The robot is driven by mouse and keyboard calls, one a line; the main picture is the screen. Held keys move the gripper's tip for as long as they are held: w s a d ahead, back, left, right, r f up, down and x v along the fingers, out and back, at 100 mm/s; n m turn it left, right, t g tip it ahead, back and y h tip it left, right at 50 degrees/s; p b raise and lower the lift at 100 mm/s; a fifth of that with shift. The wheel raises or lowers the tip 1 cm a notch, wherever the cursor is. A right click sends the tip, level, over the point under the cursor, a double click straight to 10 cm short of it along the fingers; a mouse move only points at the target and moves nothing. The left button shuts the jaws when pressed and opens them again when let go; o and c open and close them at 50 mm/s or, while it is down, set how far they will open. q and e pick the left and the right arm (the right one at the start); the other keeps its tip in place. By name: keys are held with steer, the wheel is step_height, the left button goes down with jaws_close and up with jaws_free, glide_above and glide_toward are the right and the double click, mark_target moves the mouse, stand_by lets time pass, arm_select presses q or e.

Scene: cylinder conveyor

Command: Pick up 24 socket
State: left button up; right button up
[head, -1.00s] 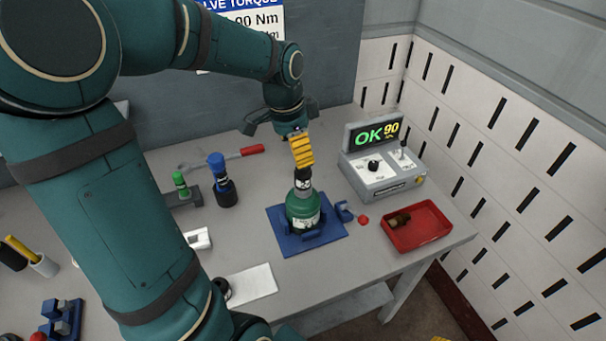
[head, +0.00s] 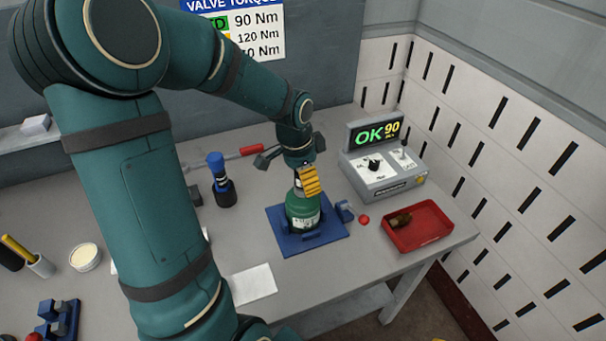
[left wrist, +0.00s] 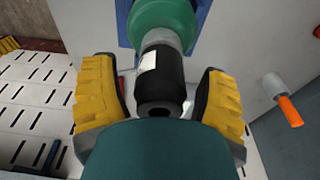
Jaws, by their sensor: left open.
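A dark socket with a white label (left wrist: 160,80) sits on top of the green cylinder (head: 302,212); I cannot read a number on it. The cylinder stands upright in a blue holder (head: 330,238). It also shows in the left wrist view (left wrist: 163,17). My left gripper (head: 308,182) is open, with yellow fingers, just above the cylinder. In the left wrist view the fingers (left wrist: 160,98) stand on both sides of the socket, with gaps at each side. In the head view the gripper mostly hides the socket. My right gripper is not in view.
A red tray (head: 446,233) holding a brownish piece and a red ball (head: 364,219) lie to the right. A tester box (head: 383,178) reading OK 90 stands behind. A blue-topped black tool (head: 222,185) stands left. A white sheet (head: 253,284) lies in front.

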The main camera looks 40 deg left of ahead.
arm_select(q)
jaws_close()
steer(key=shift+r, duration=0.1)
